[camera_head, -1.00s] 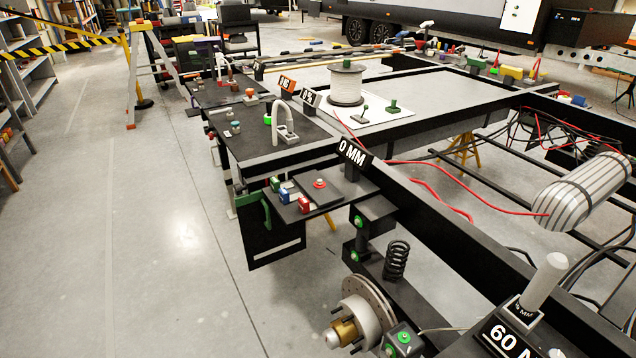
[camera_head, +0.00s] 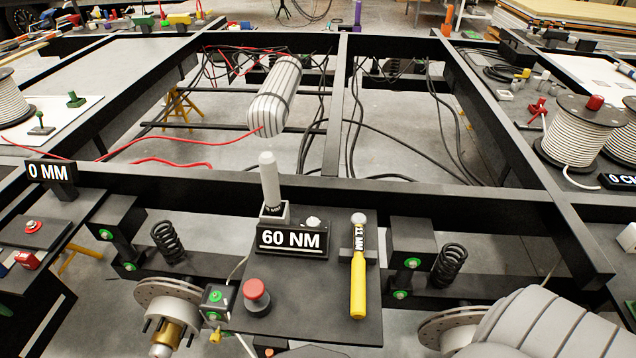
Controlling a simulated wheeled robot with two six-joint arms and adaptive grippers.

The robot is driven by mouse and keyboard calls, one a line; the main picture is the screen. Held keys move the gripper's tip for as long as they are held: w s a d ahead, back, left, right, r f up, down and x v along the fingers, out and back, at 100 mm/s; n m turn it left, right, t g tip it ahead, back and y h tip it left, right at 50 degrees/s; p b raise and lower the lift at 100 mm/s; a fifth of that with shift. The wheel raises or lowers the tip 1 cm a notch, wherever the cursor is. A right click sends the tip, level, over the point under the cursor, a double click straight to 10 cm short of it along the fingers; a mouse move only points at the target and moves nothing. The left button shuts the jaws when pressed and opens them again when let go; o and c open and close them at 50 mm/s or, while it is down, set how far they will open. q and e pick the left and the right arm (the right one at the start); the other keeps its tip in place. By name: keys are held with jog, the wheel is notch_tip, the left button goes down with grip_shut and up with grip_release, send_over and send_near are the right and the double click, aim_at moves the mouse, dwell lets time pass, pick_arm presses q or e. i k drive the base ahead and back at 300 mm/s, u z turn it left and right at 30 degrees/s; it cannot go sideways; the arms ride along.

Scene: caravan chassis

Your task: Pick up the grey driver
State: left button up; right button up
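A pale grey driver (camera_head: 270,180) stands upright, handle up, in a small square light holder at the back left of a dark shelf (camera_head: 315,290) on the chassis. Its shaft is hidden in the holder. A dark sign (camera_head: 291,240) reading 60 NM stands just in front of it. A yellow-handled driver (camera_head: 358,280) marked with an MM size lies to the right on the same shelf. Neither of my grippers is in view, and nothing is seen touching the grey driver.
A red-topped button (camera_head: 256,295) sits at the shelf's front left. A black chassis beam (camera_head: 420,198) runs behind the shelf. A striped tank (camera_head: 274,100) and loose cables lie beyond it. A coil spring (camera_head: 167,242) and brake disc (camera_head: 170,296) are at left. A pale rounded shape (camera_head: 550,330), unclear to me, fills the lower right.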

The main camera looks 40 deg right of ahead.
aim_at(268, 160)
jog(key=u, duration=0.4)
jog(key=k, duration=0.95)
jog(key=z, duration=1.8)
jog(key=i, duration=0.7)
